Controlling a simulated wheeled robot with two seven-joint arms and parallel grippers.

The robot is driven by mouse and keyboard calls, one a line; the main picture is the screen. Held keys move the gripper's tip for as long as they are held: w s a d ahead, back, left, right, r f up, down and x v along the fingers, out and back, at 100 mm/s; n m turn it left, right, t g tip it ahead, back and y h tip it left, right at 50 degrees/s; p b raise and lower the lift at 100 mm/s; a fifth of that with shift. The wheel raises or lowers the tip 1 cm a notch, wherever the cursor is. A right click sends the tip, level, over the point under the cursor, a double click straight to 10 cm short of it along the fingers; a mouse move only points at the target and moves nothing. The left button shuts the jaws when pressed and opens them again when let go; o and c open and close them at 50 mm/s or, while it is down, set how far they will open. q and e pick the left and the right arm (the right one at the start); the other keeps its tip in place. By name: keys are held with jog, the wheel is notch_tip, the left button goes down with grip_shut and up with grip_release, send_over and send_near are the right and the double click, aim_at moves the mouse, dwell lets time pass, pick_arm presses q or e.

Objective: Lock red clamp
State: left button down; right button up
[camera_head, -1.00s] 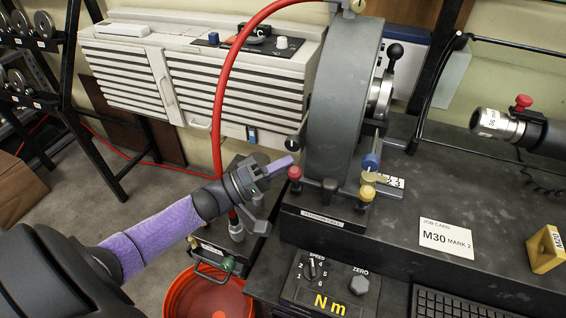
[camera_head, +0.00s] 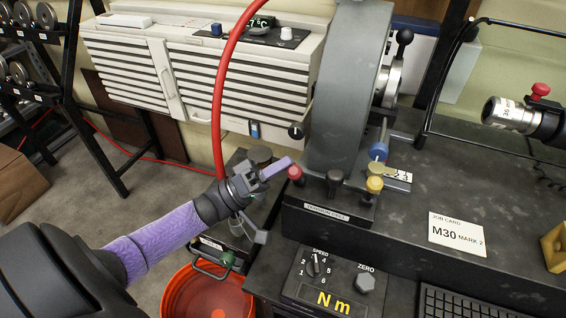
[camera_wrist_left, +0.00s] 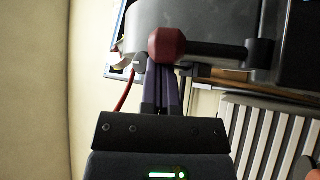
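The red clamp shows as a red knob (camera_head: 295,172) at the left front of the black clamp base (camera_head: 327,215), below the big grey ring (camera_head: 345,90). In the left wrist view the red knob (camera_wrist_left: 166,46) sits on a black lever (camera_wrist_left: 218,51) running right to its pivot. My left gripper (camera_head: 287,163) has its purple fingers close together, just left of the knob. In the left wrist view the left gripper (camera_wrist_left: 161,70) is shut, its tips partly hidden behind the knob. Whether they touch it I cannot tell. My right gripper is not in view.
Yellow (camera_head: 375,184) and blue (camera_head: 378,151) knobs stand right of the red one. A red hose (camera_head: 220,105) passes behind my left gripper. An orange bucket (camera_head: 207,297) stands below. A socketed tool (camera_head: 512,115) is at right.

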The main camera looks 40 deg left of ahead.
pick_arm(q)
jog(key=shift+s+d+f+b, duration=0.2)
jog(key=shift+s+f+b, duration=0.05)
jog(key=shift+s+f, duration=0.6)
jog(key=shift+s+d+f+b, duration=0.25)
jog(key=shift+s+f, duration=0.5)
jog(key=shift+f, duration=0.3)
jog(key=s+a, duration=0.8)
jog(key=s, duration=0.2)
jog(key=shift+s+a+f, duration=0.15)
jog(key=shift+f, duration=0.15)
